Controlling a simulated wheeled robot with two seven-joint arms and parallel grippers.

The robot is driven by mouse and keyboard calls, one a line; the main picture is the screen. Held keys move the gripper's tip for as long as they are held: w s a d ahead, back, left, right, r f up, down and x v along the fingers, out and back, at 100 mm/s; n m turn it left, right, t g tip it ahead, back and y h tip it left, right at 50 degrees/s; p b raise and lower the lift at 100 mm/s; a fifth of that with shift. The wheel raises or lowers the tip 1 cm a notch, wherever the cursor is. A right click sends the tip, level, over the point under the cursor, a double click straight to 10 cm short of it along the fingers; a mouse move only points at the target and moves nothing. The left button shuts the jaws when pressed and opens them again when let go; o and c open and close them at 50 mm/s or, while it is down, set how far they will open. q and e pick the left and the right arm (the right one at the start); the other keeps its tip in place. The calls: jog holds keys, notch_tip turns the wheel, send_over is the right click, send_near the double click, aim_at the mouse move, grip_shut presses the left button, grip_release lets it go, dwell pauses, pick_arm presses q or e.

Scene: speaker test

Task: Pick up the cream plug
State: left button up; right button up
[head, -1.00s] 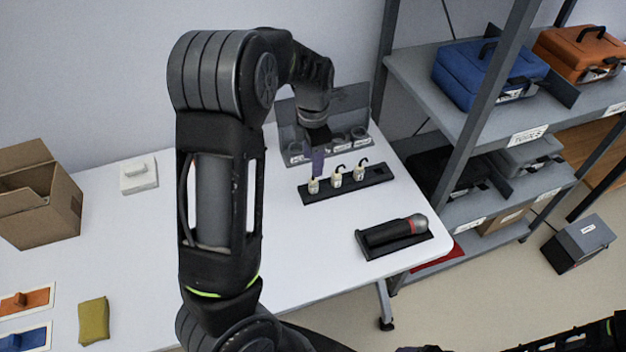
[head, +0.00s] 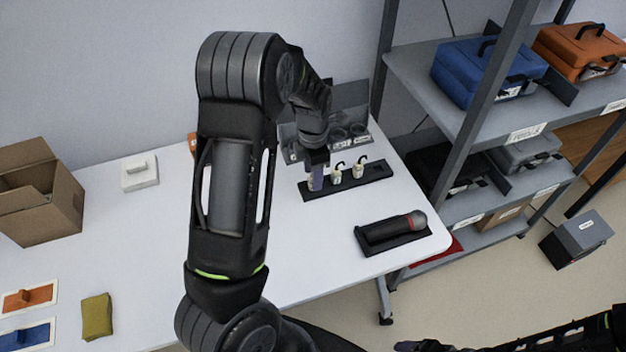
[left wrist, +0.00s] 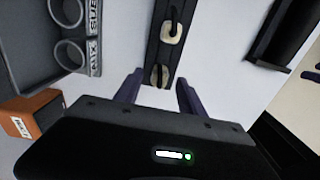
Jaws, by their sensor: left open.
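Several small cream plugs stand in a row in a black strip holder (head: 383,171) on the white table in the head view. My left gripper (head: 316,182) points down over the leftmost plug (head: 311,186) and partly hides it. In the left wrist view, my left gripper (left wrist: 159,92) is open, and this plug (left wrist: 160,76) lies between the lines of its two fingers, near the tips; I cannot tell whether they touch it. The middle plug (head: 336,174), with a dark hooked cable, also shows in the left wrist view (left wrist: 172,30). The right plug (head: 358,169) stands beyond it.
A grey holder with round rings (head: 358,131) stands behind the strip. A dark microphone-like object (head: 392,229) lies in a black tray to the front right. A cardboard box (head: 50,205) is at the left. Shelves with cases (head: 490,72) stand at the right.

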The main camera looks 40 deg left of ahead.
pick_arm(q)
jog(key=shift+f, duration=0.7)
jog(key=shift+c, duration=0.2)
grip_shut()
